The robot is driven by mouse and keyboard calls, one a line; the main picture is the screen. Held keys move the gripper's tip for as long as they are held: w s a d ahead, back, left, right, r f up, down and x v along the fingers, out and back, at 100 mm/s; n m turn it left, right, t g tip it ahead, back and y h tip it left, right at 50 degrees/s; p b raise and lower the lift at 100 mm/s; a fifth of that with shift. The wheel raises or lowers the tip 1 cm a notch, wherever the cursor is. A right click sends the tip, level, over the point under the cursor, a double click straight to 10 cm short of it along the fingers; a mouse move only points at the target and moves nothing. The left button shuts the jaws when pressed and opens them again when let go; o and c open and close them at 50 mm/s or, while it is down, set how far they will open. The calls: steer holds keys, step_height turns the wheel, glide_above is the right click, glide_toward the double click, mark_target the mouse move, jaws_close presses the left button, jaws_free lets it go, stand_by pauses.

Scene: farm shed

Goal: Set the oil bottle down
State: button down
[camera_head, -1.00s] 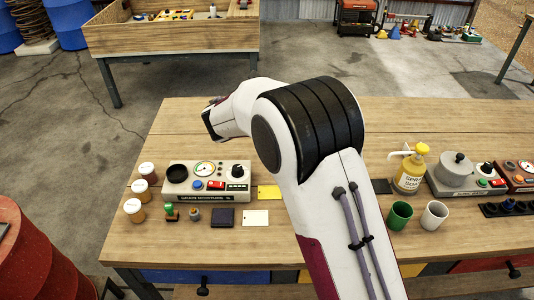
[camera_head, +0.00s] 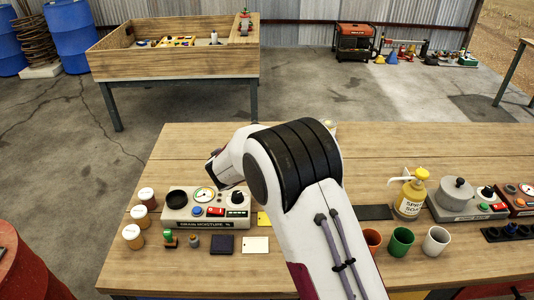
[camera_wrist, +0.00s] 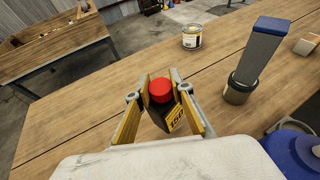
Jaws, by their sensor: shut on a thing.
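The oil bottle (camera_wrist: 160,92) shows in the wrist view as a dark bottle with a red cap and a yellow label. My gripper (camera_wrist: 160,108) is shut around it, with yellow-faced fingers on both sides. The cap points up toward the wrist camera. The bottle's base is hidden, so I cannot tell whether it touches the wooden table (camera_wrist: 80,120).
A small tin (camera_wrist: 191,37) and a grey-green pot (camera_wrist: 238,90) with a blue-grey block above it stand right of the bottle. Bare wood lies to the left. A grain moisture meter (camera_head: 180,215), a spray soap bottle (camera_head: 410,200) and cups (camera_head: 401,240) stand along the head view's table.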

steer(key=shift+f, duration=0.1)
steer(key=shift+f, duration=1.75)
steer(key=shift+f, duration=0.1)
steer(key=c, duration=1.8)
jaws_free()
steer(key=shift+o, duration=0.2)
steer(key=shift+v, duration=0.9)
steer(key=v, duration=1)
steer(key=shift+r, duration=0.25)
